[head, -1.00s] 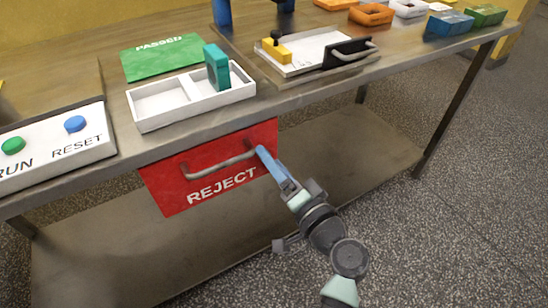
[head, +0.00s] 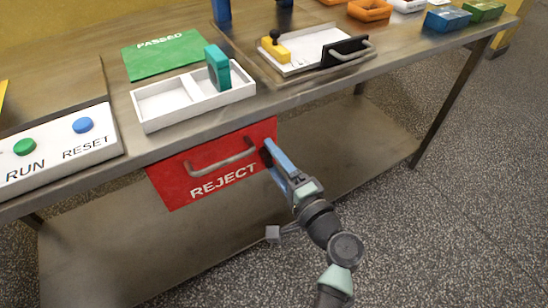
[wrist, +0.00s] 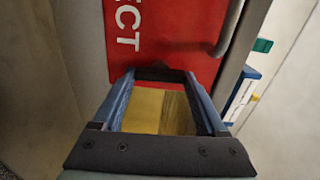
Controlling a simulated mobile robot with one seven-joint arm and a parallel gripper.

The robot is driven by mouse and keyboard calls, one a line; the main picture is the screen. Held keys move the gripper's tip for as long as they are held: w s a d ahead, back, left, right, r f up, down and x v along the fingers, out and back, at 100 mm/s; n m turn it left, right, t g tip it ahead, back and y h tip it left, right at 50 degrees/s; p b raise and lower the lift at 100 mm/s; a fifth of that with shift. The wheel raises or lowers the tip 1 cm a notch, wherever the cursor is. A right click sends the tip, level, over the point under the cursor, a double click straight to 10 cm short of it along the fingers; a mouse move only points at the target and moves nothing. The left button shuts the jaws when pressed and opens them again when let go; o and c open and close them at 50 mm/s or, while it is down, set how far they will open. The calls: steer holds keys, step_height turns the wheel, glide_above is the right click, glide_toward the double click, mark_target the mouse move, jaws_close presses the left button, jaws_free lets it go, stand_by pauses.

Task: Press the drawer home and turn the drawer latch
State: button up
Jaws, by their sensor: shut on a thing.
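The drawer has a red front (head: 180,186) marked REJECT, with a grey bar handle (head: 219,163), and sits under the table's front edge. I cannot tell if it is fully flush. The red front also shows in the wrist view (wrist: 180,30), with the handle at its right. My gripper (head: 268,148) is at the right end of the red front, just right of the handle. In the wrist view my gripper (wrist: 158,78) has its two blue fingers around a dark piece (wrist: 158,73) against the red front. It looks like the drawer latch; its turn angle is unclear.
On the tabletop above are a white two-part tray (head: 160,106) with a teal block (head: 217,66), a RUN/RESET button panel (head: 55,150) and a tray with a black handled front (head: 345,51). A lower shelf (head: 130,255) lies below. The floor at right is clear.

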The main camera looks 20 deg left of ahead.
steer(key=o, duration=1.3)
steer(key=p+v, duration=0.1)
steer(key=v, duration=1.2)
steer(key=shift+w+r, duration=0.1)
